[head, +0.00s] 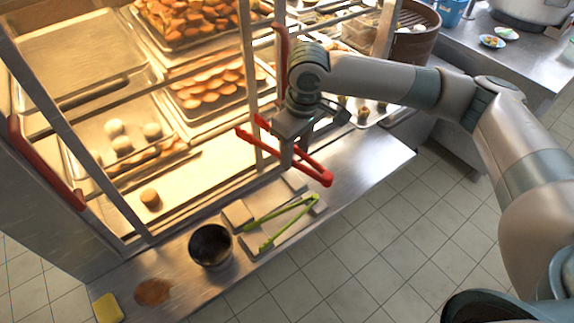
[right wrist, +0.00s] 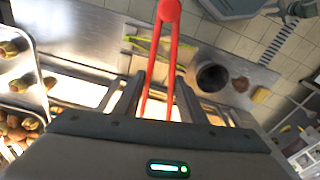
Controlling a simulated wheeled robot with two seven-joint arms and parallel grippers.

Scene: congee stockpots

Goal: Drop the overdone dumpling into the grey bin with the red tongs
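The red tongs (head: 313,168) are in my right gripper (head: 296,150), with their hinge end out over the counter and their arms toward the cabinet. In the right wrist view the red tongs (right wrist: 172,45) run between the two fingers (right wrist: 160,98), which are closed around them. A single browned dumpling (head: 150,198) sits alone on the cabinet's lower shelf, left of and apart from the tongs. The round grey bin (head: 211,247), dark inside, stands on the counter in front of the cabinet; it also shows in the right wrist view (right wrist: 212,77). My left gripper is not in view.
Green tongs (head: 280,222) lie on a tray beside the bin. A yellow sponge (head: 108,308) and a brown stain (head: 152,291) are at the counter's left end. Cabinet posts (head: 247,85), red handles (head: 45,165) and trays of pale buns (head: 122,144) border the shelf.

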